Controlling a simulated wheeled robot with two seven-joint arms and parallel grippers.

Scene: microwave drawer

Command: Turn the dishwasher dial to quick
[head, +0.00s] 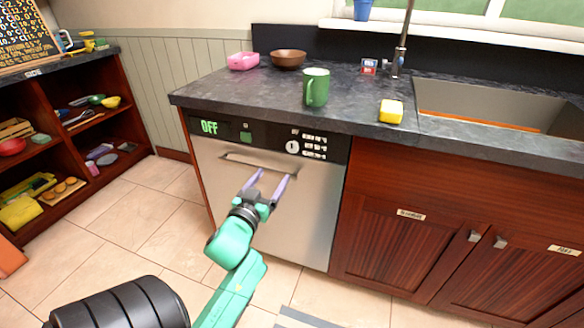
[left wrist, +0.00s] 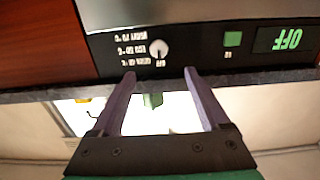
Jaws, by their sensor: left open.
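The dishwasher (head: 225,200) is the steel-fronted unit under the counter, with a black control strip. Its round white dial (head: 292,147) sits right of centre on that strip, with small labels beside it. The display (head: 209,127) reads OFF in green. My left gripper (head: 274,173) is open and empty in front of the door, just below the dial's height in the head view. In the upside-down left wrist view, the dial (left wrist: 159,47) shows between and beyond the fingertips (left wrist: 160,73), apart from them. Which label the dial points to is too small to tell. My right gripper is not in view.
The dishwasher handle (head: 255,162) juts out below the strip. A green square button (head: 246,137) is left of the dial. Open floor lies to the left.

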